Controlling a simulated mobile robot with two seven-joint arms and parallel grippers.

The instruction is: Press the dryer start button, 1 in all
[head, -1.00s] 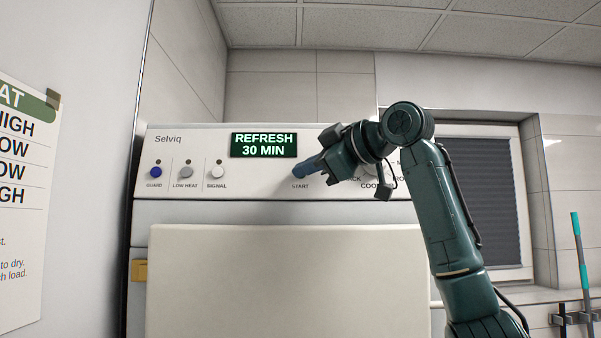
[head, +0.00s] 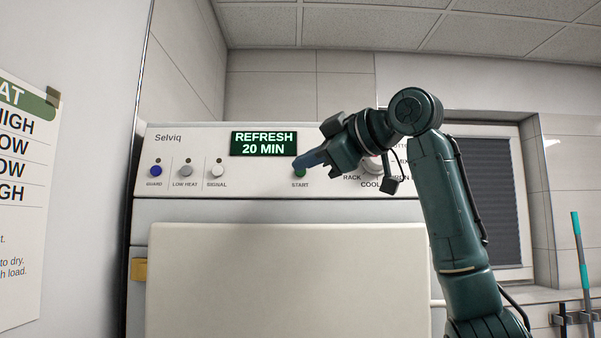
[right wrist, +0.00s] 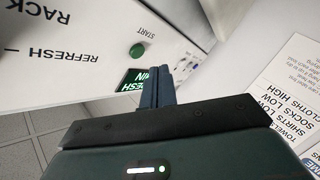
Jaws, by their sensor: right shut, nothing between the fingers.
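The green round start button (head: 300,172) sits above the label START on the dryer's white control panel (head: 250,190). It is partly hidden in the head view by my right gripper, and it shows in full in the right wrist view (right wrist: 137,50). My right gripper (head: 297,164) is shut and empty. Its blue fingertips are in front of the panel, at the button's upper edge in the head view and beside it in the right wrist view (right wrist: 158,72). I cannot tell whether they touch. The display (head: 264,144) reads REFRESH 20 MIN. My left gripper is not in view.
A selector dial (head: 371,166) is partly behind my right gripper. The pale dryer door (head: 290,280) is below. A poster (head: 20,200) hangs on the left wall.

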